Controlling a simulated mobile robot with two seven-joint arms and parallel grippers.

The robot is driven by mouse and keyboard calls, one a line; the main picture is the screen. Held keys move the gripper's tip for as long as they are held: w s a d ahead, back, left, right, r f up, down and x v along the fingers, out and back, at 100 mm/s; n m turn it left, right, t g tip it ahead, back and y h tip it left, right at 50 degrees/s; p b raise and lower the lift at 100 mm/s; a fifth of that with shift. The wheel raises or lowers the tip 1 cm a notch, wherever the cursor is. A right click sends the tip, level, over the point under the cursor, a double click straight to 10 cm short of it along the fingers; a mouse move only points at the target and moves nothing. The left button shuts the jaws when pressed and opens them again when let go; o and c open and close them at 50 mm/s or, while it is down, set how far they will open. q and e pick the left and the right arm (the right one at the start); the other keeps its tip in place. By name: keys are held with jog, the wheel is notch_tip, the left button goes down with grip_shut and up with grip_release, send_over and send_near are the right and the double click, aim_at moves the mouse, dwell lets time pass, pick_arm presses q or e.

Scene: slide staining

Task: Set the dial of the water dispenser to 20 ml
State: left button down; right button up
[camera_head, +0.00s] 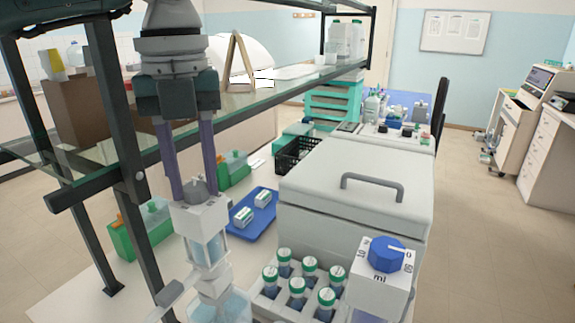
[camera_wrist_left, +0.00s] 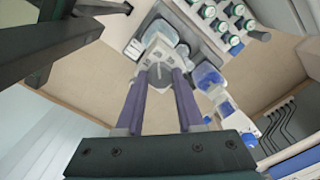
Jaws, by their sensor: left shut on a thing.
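A white dispenser head (camera_head: 208,215) with a grey dial (camera_head: 195,190) on top stands on a clear bottle (camera_head: 220,305) of pale liquid at the front left. My left gripper (camera_head: 198,196) comes down from above, its purple fingers shut on that grey dial; the dial also shows between the fingers in the left wrist view (camera_wrist_left: 160,75). The fingers cover part of the dial, and its setting cannot be read. A second dispenser at the right has a blue dial (camera_head: 386,254) over a white scale face marked "ml", with 0 and 10 visible. My right gripper is not in view.
A rack of green-capped bottles (camera_head: 309,264) stands between the dispensers. Behind it are a white lidded box (camera_head: 350,178) and a blue tray (camera_head: 262,227). A glass shelf (camera_head: 225,101) with dark posts (camera_head: 135,190) is close to my left arm.

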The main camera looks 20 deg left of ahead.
aim_at(196, 186)
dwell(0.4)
pick_arm(q)
jog(key=c, duration=0.5)
grip_release()
jog(key=shift+r, duration=0.3)
notch_tip(196, 186, up, 9)
jog(key=b, duration=0.3)
jog(key=shift+r, duration=0.2)
